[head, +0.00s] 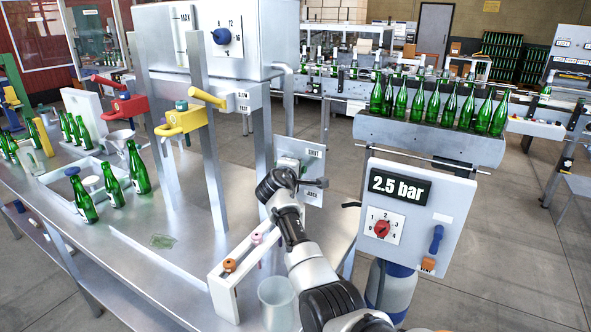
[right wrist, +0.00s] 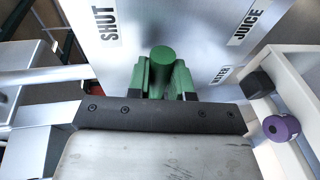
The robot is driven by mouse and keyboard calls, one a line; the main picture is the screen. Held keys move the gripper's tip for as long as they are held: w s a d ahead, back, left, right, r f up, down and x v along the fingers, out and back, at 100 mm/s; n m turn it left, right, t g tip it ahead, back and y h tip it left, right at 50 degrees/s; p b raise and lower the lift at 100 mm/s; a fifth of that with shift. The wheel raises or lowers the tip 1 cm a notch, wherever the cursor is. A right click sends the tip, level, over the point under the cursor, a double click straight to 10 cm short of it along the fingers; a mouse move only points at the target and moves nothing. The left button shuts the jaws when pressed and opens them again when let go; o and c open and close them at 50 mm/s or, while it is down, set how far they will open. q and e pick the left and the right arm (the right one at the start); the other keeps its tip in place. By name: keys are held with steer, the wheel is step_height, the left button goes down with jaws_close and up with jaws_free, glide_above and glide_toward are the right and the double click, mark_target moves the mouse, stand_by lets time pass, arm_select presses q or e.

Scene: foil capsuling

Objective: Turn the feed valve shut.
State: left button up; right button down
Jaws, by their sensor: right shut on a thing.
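The feed valve's green handle (right wrist: 162,58) shows in the right wrist view, in front of a pale panel (right wrist: 200,30). The panel reads SHUT at upper left, JUICE at upper right and WATER at lower right. My right gripper (right wrist: 163,88) is shut on the green handle. In the head view, my right gripper (head: 311,183) is at the valve panel (head: 314,168), with its SHUT label above and JUICE label below. My arm covers part of the panel there. Which label the valve points to cannot be told. My left gripper is not in view.
A white rack (head: 232,272) with small coloured knobs and a clear beaker (head: 277,300) stand close to my right arm. A grey box (head: 416,215) reading 2.5 bar stands to the right. Green bottles line the conveyor (head: 430,138) behind it.

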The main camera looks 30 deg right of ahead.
steer(key=c, duration=1.4)
jaws_free()
steer(key=shift+d+r, duration=0.1)
steer(key=shift+d, duration=0.05)
steer(key=o, duration=0.4)
steer(key=shift+d, duration=0.15)
steer(key=b+v, duration=0.2)
steer(key=v, duration=0.8)
steer(key=shift+s+a+b, duration=0.25)
steer(key=shift+a+b, duration=0.05)
steer(key=shift+a, duration=0.05)
